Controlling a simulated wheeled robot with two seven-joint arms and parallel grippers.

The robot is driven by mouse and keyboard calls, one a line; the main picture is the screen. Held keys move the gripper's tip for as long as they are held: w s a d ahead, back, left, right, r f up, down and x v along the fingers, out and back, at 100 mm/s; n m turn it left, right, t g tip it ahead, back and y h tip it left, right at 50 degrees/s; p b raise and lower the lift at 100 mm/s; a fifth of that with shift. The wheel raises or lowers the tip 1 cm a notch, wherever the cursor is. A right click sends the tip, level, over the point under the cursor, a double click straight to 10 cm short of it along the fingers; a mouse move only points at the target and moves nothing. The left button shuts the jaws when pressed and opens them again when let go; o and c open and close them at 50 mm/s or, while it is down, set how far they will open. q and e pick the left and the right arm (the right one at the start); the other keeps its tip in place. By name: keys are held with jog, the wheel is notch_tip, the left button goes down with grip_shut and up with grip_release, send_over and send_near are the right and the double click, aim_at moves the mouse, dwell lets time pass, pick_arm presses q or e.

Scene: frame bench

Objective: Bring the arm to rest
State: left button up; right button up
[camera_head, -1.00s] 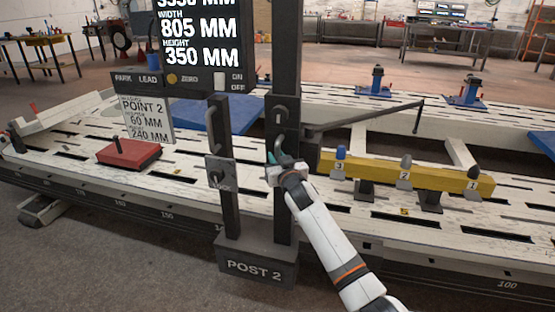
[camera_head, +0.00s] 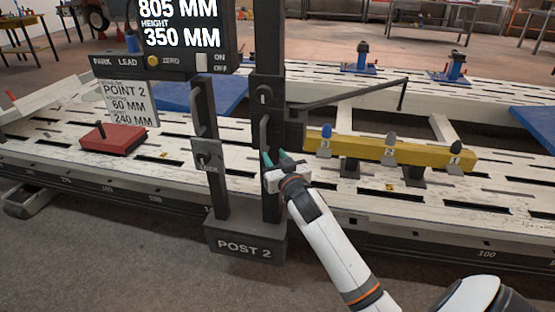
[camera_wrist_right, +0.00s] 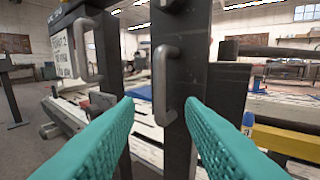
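My right gripper (camera_head: 276,157) is at the dark upright of Post 2 (camera_head: 246,247), just below and beside a grey handle (camera_head: 264,132). Its two teal fingers are spread in the right wrist view (camera_wrist_right: 160,101), with nothing held between them. There the grey handle (camera_wrist_right: 161,85) stands in line with the gap, apparently beyond the fingertips; I cannot tell the exact distance. My white right arm (camera_head: 335,245) reaches up from the lower right. My left gripper is not in view.
A display box (camera_head: 186,38) and a lock plate (camera_head: 208,157) are left of the upright. A yellow bar (camera_head: 360,150) with numbered knobs lies right of my gripper. A red block (camera_head: 113,139) sits on the slotted white bench (camera_head: 60,165). Bare floor (camera_head: 110,265) is in front.

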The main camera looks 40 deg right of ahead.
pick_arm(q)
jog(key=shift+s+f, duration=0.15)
pick_arm(e)
jog(key=shift+s+a, duration=0.15)
jog(key=shift+s, duration=0.5)
